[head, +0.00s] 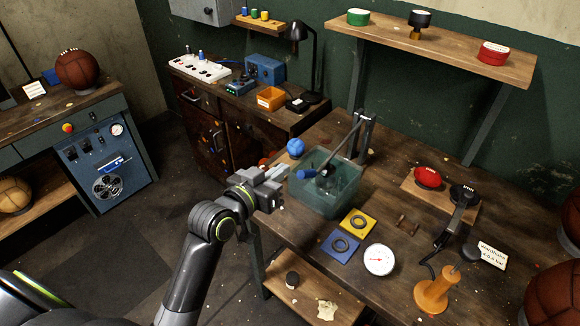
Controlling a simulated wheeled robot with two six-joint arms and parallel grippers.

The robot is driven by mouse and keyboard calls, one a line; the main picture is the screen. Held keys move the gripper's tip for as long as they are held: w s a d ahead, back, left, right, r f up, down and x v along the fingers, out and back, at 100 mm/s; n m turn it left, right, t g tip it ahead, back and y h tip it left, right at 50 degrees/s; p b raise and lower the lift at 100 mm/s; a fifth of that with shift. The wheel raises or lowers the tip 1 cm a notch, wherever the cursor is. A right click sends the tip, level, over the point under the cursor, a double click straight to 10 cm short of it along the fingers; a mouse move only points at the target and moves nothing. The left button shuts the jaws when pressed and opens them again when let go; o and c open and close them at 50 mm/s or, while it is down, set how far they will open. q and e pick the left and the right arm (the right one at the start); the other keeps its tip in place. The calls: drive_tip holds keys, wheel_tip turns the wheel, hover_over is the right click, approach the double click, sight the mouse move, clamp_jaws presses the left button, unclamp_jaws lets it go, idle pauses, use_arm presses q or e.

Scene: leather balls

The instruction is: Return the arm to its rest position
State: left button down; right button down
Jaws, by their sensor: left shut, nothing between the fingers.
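My left gripper (275,175) is shut and empty. It is at the left edge of the wooden workbench (300,255), just left of a clear greenish bin (322,200). Whether it touches the bin or the bench edge I cannot tell. My left arm (205,240) reaches up from the bottom left of the head view. My right gripper is not in view.
A blue ball (296,148) sits behind the bin. Blue and yellow square pads (340,245), a round gauge (379,260) and an orange stand (435,291) are on the bench. A lower shelf (312,292) juts out below. Floor is open at left.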

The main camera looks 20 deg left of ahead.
use_arm(q)
drive_tip(key=s+a+f+n+g+y, duration=0.1)
drive_tip(key=s+a+f+g+y, duration=0.2)
drive_tip(key=s+f, duration=0.5)
drive_tip(key=s+a+f+g+y, duration=0.1)
drive_tip(key=s+a+f+g, duration=0.35)
drive_tip(key=s, duration=0.75)
drive_tip(key=s+a+f+n+g+y, duration=0.1)
drive_tip(key=s+a+f+g+y, duration=0.3)
drive_tip(key=s, duration=0.6)
wheel_tip(320, 180, down, 27)
drive_tip(key=g+h+b, duration=0.2)
drive_tip(key=s+d+f, duration=0.1)
drive_tip(key=s+f, duration=1.3)
drive_tip(key=f, duration=0.3)
drive_tip(key=shift+s+g+h+b, duration=0.25)
drive_tip(key=shift+g+h+b, duration=0.05)
drive_tip(key=shift+g+b, duration=0.15)
